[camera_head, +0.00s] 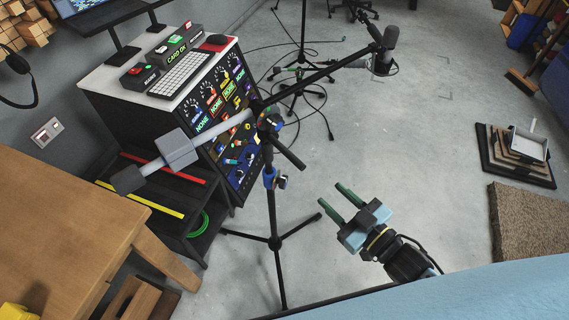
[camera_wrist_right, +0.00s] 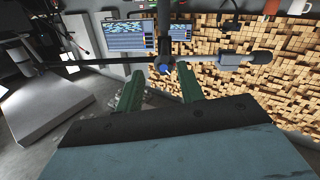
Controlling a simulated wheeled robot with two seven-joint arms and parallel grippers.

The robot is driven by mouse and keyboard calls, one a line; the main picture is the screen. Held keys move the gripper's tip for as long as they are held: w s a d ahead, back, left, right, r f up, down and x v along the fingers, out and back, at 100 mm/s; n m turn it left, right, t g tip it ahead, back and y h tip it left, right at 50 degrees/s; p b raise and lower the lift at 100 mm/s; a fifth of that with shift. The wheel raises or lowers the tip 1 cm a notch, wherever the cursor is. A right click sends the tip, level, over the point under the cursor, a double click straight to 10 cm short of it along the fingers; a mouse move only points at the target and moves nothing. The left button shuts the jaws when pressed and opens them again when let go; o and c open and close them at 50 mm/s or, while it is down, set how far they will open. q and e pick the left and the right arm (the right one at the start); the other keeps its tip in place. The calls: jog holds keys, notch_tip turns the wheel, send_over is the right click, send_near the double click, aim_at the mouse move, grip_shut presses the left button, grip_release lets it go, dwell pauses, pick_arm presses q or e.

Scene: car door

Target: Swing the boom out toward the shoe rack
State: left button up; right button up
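The boom (camera_head: 318,75) is a thin bar on a black tripod stand (camera_head: 270,200). A microphone (camera_head: 385,58) hangs at its upper-right end, and grey block weights (camera_head: 176,150) sit on its lower-left end. The pivot clamp (camera_head: 268,122) joins boom and stand. My right gripper (camera_head: 333,196) has green fingers spread apart with nothing between them, right of the stand and apart from it. In the right wrist view the boom (camera_wrist_right: 110,62) crosses beyond the fingertips (camera_wrist_right: 158,70). I cannot tell which thing is the shoe rack. My left gripper is not in view.
A control desk (camera_head: 225,95) with a keyboard (camera_head: 182,75) stands behind the boom's left part. A wooden table (camera_head: 60,220) is at the lower left. Cables and another stand (camera_head: 300,75) lie behind. A stepped stack (camera_head: 495,160) and brown mat (camera_head: 530,225) are right; the middle floor is clear.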

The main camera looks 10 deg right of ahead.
aim_at(294, 157)
jog(key=x, duration=0.4)
jog(key=r+x, duration=0.1)
jog(key=x, duration=0.4)
jog(key=a+r+x, duration=0.1)
jog(key=x, duration=0.3)
jog(key=shift+w+b, duration=0.15)
jog(key=shift+b, duration=0.2)
grip_shut()
